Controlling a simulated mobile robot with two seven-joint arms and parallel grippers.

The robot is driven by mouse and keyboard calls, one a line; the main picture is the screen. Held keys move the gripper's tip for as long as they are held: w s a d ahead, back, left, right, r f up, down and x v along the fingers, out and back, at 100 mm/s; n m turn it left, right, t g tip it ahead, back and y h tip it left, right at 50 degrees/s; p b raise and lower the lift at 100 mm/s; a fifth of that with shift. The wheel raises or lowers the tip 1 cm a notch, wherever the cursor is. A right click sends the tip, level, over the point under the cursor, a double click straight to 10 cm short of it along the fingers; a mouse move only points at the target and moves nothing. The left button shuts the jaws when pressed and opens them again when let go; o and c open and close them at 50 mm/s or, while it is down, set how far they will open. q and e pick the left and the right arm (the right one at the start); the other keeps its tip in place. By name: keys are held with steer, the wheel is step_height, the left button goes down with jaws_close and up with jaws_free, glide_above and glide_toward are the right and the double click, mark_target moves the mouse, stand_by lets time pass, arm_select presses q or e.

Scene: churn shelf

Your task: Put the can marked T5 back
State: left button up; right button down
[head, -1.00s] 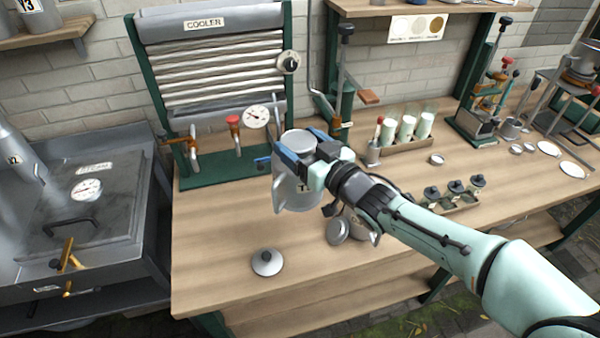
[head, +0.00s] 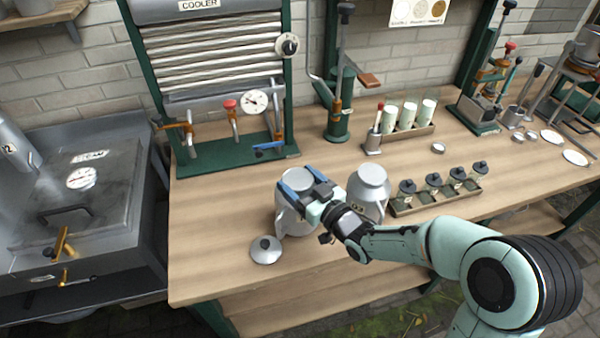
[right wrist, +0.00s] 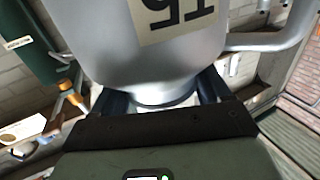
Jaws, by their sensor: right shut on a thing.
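The grey metal can marked T5 (head: 290,224) is upright at the front of the bench in the head view. My right gripper (head: 295,181) is shut on its upper part, with a blue finger on either side. I cannot tell for sure whether its base touches the bench. In the right wrist view the can (right wrist: 200,62) fills the top, its T5 label upside down, between the fingers of my gripper (right wrist: 163,97). My left gripper is not in view.
A similar can (head: 369,192) stands close to the right. A loose lid (head: 266,250) lies just left of the held can. Behind are the cooler (head: 215,60) and a rack of white-filled glasses (head: 408,118). A tray of small lidded jars (head: 437,196) is to the right. Bench left is clear.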

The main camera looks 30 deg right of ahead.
steer(key=shift+f, duration=0.75)
steer(key=shift+f+b, duration=0.2)
steer(key=shift+b, duration=0.25)
jaws_free()
steer(key=shift+f, duration=0.15)
